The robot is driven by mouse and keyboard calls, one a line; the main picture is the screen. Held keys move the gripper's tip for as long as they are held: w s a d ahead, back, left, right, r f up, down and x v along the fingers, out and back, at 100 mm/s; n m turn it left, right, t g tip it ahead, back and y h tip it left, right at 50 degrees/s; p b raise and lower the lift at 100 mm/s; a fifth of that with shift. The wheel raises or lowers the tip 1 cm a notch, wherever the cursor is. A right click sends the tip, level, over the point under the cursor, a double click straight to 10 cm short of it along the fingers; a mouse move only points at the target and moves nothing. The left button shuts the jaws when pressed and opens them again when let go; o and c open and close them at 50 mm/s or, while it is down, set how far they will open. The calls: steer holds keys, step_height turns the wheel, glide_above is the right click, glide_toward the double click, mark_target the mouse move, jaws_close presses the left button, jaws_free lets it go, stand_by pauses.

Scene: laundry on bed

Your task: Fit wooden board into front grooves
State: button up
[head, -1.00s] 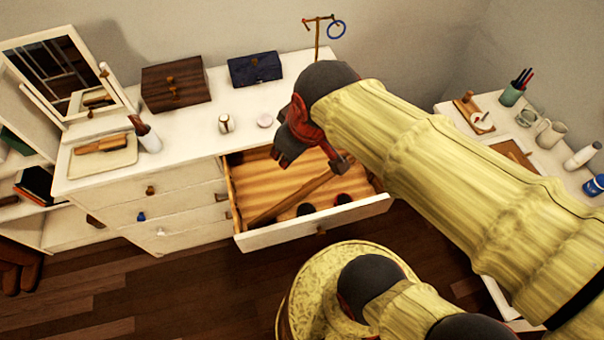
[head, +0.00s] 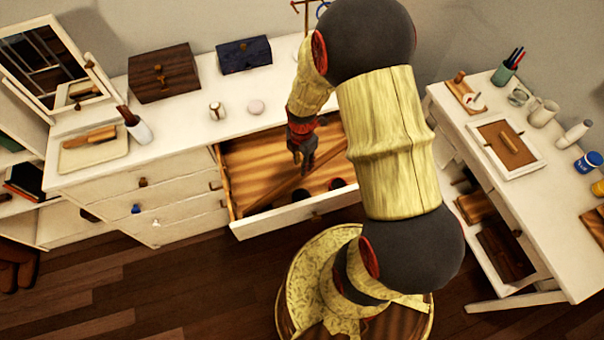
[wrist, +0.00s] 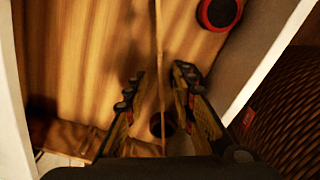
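The wooden board (head: 270,200) is a thin strip lying diagonally inside the open drawer (head: 262,226) of the white dresser. In the wrist view the board (wrist: 158,45) shows as a narrow edge running up the picture, between my fingers. In the wrist view my gripper (wrist: 158,82) is open, with a gap between each finger and the board. The front grooves cannot be made out in either view.
Dark round items with red lie in the drawer, one near its front right (head: 338,184) and another (head: 302,195) beside the board. The dresser top (head: 185,128) holds a brown box (head: 163,78), a blue box (head: 244,55) and a mirror. A white side table (head: 565,240) stands right.

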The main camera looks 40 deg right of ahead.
step_height(320, 180, down, 7)
steer(key=shift+f+b, duration=0.1)
steer(key=shift+b, duration=0.9)
steer(key=shift+c, duration=0.5)
jaws_close()
